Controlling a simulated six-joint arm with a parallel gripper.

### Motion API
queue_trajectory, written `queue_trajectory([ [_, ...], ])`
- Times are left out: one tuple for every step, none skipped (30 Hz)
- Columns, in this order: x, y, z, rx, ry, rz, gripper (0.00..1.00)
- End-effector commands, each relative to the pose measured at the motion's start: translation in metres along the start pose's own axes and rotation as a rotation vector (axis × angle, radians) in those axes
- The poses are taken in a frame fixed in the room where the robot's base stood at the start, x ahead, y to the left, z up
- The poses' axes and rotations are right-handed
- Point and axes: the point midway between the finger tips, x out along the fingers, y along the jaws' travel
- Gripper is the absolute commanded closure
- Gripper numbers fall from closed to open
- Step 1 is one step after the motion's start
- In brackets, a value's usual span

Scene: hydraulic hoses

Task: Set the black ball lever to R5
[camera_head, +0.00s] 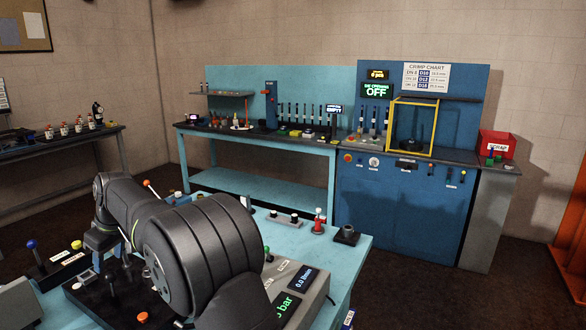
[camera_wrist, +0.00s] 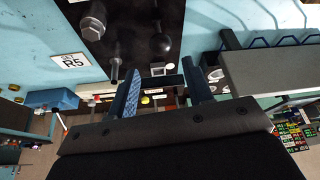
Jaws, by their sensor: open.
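A white R5 label (camera_wrist: 72,62) sits on the light blue surface beside a black plate (camera_wrist: 133,22) in the wrist view. A dark shiny ball on a short stem (camera_wrist: 160,42) stands on that plate and looks like the black ball lever, though I cannot be sure. My gripper (camera_wrist: 161,76) is open, with its two fingers apart and the ball just beyond the gap between their tips. No grasp shows. In the head view my gripper (camera_head: 108,252) is low over the black plate (camera_head: 92,292), and my arm hides much of it.
In the head view a blue ball lever (camera_head: 32,244) stands at left, and an orange knob (camera_head: 142,317) is in front.

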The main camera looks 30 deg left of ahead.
Motion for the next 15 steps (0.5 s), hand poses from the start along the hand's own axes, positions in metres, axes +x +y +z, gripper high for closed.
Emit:
queue_trajectory([
  [-0.0032,0.0002,0.0,0.0,0.0,0.001,0.53],
  [-0.0043,0.0003,0.0001,0.0,0.0,0.0,0.53],
  [-0.0055,0.0003,0.0001,0.0,0.0,0.0,0.53],
  [-0.0061,0.0002,0.0002,0.0,0.0,0.0,0.53],
  [-0.0065,0.0003,0.0002,0.0,0.0,0.0,0.53],
  [-0.0067,0.0002,0.0002,0.0,0.0,0.0,0.53],
  [-0.0068,0.0002,0.0003,0.0,0.0,0.0,0.53],
  [-0.0067,0.0002,0.0003,0.0,0.0,0.0,0.53],
  [-0.0067,0.0002,0.0002,0.0,0.0,0.0,0.53],
  [-0.0067,0.0002,0.0003,0.0,0.0,0.0,0.53],
  [-0.0066,0.0002,0.0002,0.0,0.0,0.0,0.53],
  [-0.0066,0.0002,0.0002,0.0,0.0,0.0,0.57],
  [-0.0066,0.0002,0.0002,0.0,0.0,0.0,0.63],
  [-0.0066,0.0002,0.0002,0.0,0.0,0.0,0.69],
  [-0.0066,0.0002,0.0002,0.0,0.0,0.0,0.77],
])
